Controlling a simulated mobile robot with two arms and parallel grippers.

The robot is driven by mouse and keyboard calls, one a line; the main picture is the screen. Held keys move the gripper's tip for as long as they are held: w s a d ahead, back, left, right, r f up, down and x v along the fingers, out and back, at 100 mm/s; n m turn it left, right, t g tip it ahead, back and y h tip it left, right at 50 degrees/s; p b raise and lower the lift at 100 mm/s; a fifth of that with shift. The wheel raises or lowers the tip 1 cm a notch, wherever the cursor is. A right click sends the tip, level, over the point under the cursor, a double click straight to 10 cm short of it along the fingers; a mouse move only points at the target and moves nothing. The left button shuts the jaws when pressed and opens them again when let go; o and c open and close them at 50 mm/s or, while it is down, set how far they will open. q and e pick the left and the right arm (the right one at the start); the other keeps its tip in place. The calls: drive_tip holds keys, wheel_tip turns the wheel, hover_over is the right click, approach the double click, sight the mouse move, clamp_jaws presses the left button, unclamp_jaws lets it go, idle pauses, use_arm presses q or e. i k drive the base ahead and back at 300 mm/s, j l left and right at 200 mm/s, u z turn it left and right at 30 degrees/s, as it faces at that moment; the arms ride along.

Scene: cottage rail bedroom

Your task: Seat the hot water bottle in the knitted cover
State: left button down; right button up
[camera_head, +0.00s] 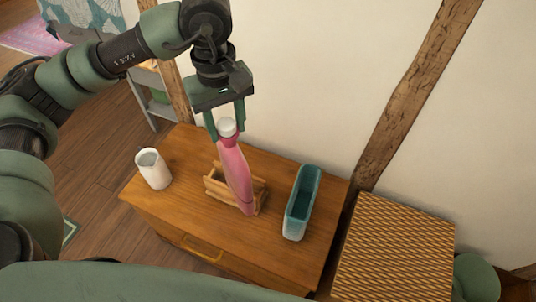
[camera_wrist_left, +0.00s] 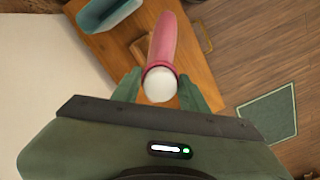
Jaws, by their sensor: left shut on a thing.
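The pink hot water bottle (camera_head: 235,170) with a white cap hangs upright, slightly tilted, from my left gripper (camera_head: 227,131). The gripper's two fingers are shut on its neck, just below the cap. In the left wrist view, the bottle (camera_wrist_left: 165,40) points away between the fingers. Its lower end overlaps the wooden rack in the head view; I cannot tell whether they touch. A teal, open-topped narrow sleeve with a pale base, seemingly the knitted cover (camera_head: 293,224), stands to the right of the bottle. Its edge also shows in the left wrist view (camera_wrist_left: 108,12). My right gripper is out of view.
A wooden rack (camera_head: 213,188) stands on the wooden dresser (camera_head: 165,213), behind the bottle. A white cup (camera_head: 153,169) stands at the left. A patterned woven box top (camera_head: 395,250) is right of the dresser. The wall and a timber post (camera_head: 415,85) lie behind.

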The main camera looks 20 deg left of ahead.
sight(299, 213)
drive_tip(key=k, duration=0.45)
drive_tip(key=k+z, duration=0.1)
drive_tip(key=z, duration=0.4)
drive_tip(key=k+z, duration=0.1)
drive_tip(key=z, duration=0.4)
drive_tip(key=k+j+z, duration=0.15)
drive_tip(key=j, duration=0.2)
drive_tip(key=k+j+z, duration=0.15)
drive_tip(key=i+j, duration=0.15)
drive_tip(key=i, duration=0.2)
